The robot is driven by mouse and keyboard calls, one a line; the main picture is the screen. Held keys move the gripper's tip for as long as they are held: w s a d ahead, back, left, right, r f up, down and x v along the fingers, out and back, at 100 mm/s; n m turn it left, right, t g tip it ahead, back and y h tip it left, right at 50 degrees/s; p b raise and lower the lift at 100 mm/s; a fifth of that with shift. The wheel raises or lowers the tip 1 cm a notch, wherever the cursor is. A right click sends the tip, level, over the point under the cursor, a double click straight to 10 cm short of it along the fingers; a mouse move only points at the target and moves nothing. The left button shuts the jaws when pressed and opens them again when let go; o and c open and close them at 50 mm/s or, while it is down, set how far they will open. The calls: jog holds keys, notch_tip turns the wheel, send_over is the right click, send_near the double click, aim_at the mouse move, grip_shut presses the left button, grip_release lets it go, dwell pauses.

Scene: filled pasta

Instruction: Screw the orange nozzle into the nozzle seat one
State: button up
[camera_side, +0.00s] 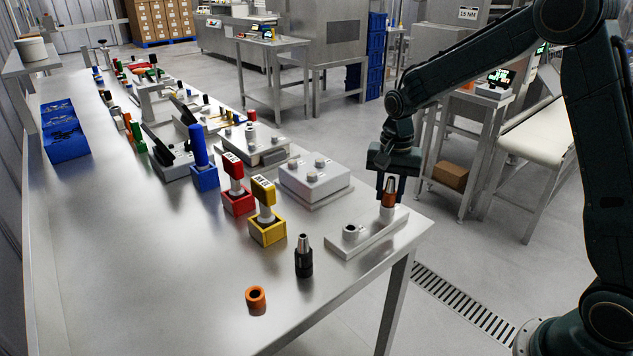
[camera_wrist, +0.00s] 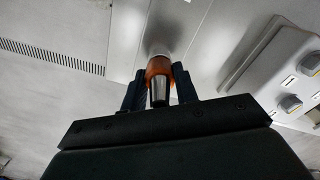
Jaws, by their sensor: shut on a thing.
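My gripper (camera_side: 388,196) is shut on the orange nozzle (camera_side: 389,193), which is upright with its silver tip up. The nozzle is at the right end of a light grey bar (camera_side: 355,243), right over or in the seat (camera_side: 390,213) there; I cannot tell how deep it sits. A second, empty seat (camera_side: 350,232) stands at the bar's left end. I cannot read which is seat one. In the wrist view the orange nozzle (camera_wrist: 158,66) is between both fingers, with its silver tip toward the camera; the seat is mostly hidden behind it.
A black nozzle (camera_side: 303,258) stands left of the bar, and an orange ring (camera_side: 256,297) is near the front edge. Yellow (camera_side: 267,228) and red (camera_side: 238,200) holders and a grey box (camera_side: 315,182) are behind. The table's right edge is close to the bar.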

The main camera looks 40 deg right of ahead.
jog(key=shift+m, duration=0.3)
jog(key=m, duration=0.5)
jog(key=shift+m, duration=0.3)
jog(key=m, duration=0.5)
jog(key=shift+m, duration=0.4)
jog(key=m, duration=0.5)
jog(key=shift+m, duration=0.3)
jog(key=m, duration=0.5)
jog(key=shift+f, duration=0.1)
